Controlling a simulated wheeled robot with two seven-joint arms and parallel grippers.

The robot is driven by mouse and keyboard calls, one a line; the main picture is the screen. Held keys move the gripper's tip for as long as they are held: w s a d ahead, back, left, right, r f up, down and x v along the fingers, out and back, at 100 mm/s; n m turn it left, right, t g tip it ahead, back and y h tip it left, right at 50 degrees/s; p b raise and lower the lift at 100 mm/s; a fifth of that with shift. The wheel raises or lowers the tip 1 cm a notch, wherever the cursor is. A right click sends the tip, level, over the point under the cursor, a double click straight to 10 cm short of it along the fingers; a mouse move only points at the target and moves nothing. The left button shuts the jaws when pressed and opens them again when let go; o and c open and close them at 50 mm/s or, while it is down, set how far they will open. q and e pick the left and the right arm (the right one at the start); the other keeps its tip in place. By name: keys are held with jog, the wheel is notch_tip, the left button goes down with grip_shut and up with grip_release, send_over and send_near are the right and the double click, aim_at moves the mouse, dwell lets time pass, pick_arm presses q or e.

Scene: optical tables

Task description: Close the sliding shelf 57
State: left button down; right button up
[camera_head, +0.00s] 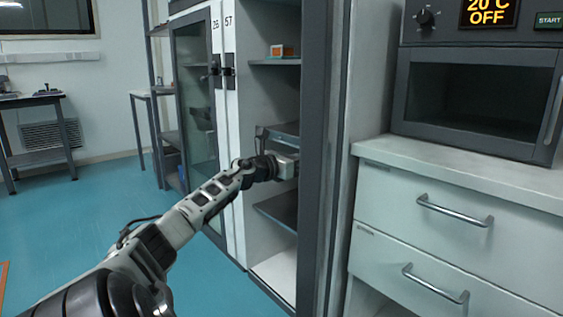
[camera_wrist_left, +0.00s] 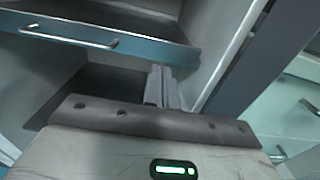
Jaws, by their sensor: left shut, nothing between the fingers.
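The cabinet marked 57 (camera_head: 243,90) stands open in the middle of the head view. Inside it, a grey sliding shelf (camera_head: 284,130) sits at mid height, just above my gripper. How far it is pulled out is hard to tell. In the left wrist view the shelf's blue-grey front (camera_wrist_left: 150,46) with a metal bar handle (camera_wrist_left: 70,37) crosses the upper left. My left gripper (camera_head: 292,168) is inside the cabinet opening, below the sliding shelf. Its fingers (camera_wrist_left: 161,85) are shut and empty, and appear just under the shelf front; contact cannot be told. My right gripper is not in view.
A lower dark shelf (camera_head: 280,209) lies below my gripper. An upper shelf (camera_head: 274,62) holds a small orange-and-white box (camera_head: 281,50). A dark upright frame (camera_head: 314,150) bounds the opening on the right, near my gripper. White drawers (camera_head: 450,190) stand farther right.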

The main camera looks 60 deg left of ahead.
pick_arm(q)
jog(key=shift+s+d+p, duration=0.2)
jog(key=shift+s+p, duration=0.05)
jog(key=shift+s, duration=1.2)
jog(key=shift+s+d+p, duration=0.15)
jog(key=shift+s+p, duration=0.1)
jog(key=shift+s, duration=1.2)
